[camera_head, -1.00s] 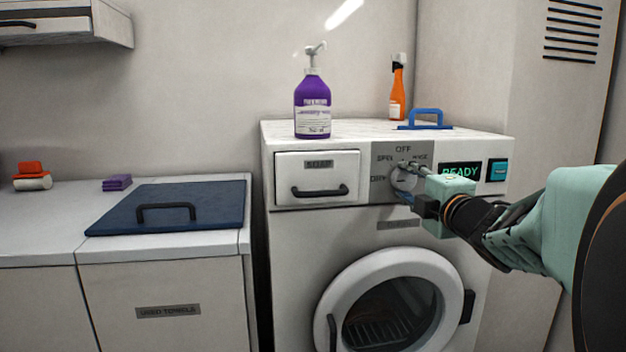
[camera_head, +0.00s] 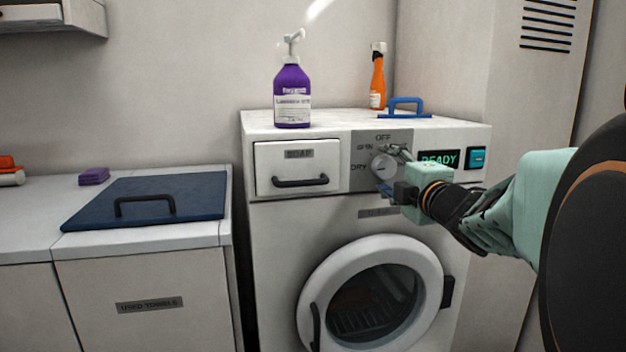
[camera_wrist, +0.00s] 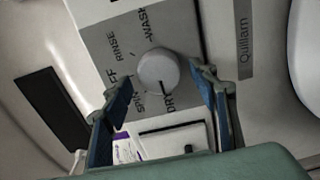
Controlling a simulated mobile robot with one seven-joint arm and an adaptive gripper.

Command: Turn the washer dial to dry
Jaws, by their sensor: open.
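The washer dial (camera_head: 384,166) is a round pale knob on the washer's grey panel, with OFF, SPIN and DRY labels legible around it. It also shows in the wrist view (camera_wrist: 158,70), with RINSE and WASH labels too. My gripper (camera_wrist: 162,78) is open, one blue-padded finger on each side of the dial. The fingers appear apart from the knob; depth is hard to judge. My gripper partly hides the panel's right side in the head view.
The green READY display (camera_head: 439,159) and a teal button (camera_head: 477,158) lie right of the dial. The soap drawer (camera_head: 298,167) is shut on the left. The round door (camera_head: 428,262) looks closed.

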